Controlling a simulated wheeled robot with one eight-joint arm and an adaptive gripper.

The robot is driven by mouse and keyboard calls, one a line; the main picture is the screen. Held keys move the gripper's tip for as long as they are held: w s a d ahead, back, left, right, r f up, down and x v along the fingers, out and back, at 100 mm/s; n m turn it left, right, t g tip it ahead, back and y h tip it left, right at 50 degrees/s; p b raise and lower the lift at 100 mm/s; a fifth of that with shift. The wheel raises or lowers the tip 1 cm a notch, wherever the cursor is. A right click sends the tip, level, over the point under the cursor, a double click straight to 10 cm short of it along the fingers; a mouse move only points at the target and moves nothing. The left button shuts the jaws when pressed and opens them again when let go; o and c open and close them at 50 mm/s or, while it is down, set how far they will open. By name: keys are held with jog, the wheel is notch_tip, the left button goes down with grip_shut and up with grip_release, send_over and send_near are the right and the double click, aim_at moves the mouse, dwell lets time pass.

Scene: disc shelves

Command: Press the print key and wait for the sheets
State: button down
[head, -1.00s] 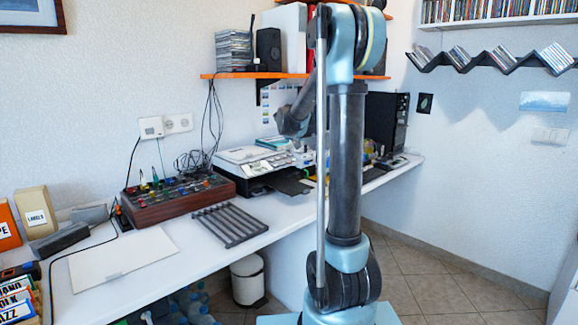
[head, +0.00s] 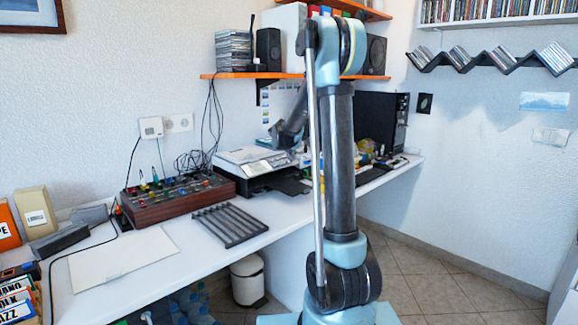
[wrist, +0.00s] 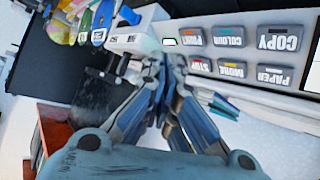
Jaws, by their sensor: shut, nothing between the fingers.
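The printer (head: 252,158) stands on the desk in the head view, with a dark tray (head: 290,184) at its front. In the wrist view its key panel (wrist: 245,62) appears upside down. The print key (wrist: 192,39) has a small red mark and sits at the left of the upper row, beside the colour key (wrist: 229,39) and copy key (wrist: 278,41). The stop, more and paper keys are in the other row. My gripper (wrist: 164,58) is shut and empty, its tips just left of and below the print key. I cannot tell whether they touch the panel.
A slotted grey rack (head: 231,224) and a wooden box with coloured knobs (head: 178,197) lie left of the printer. An orange shelf (head: 228,76) hangs above.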

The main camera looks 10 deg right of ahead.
aim_at(290, 163)
jog(key=shift+w+a+f, duration=0.15)
jog(key=shift+w+f, duration=0.05)
jog(key=shift+f, duration=0.25)
jog(key=shift+w+a+f, duration=0.15)
jog(key=shift+f, duration=0.3)
jog(key=shift+w+a+f, duration=0.2)
jog(key=shift+w+f, duration=0.05)
jog(key=shift+f, duration=0.35)
dwell(1.8)
jog(key=shift+r, duration=0.1)
jog(key=shift+s+d+r, duration=0.25)
jog(key=shift+s+r, duration=0.1)
jog(key=shift+r, duration=0.25)
jog(key=shift+r, duration=0.15)
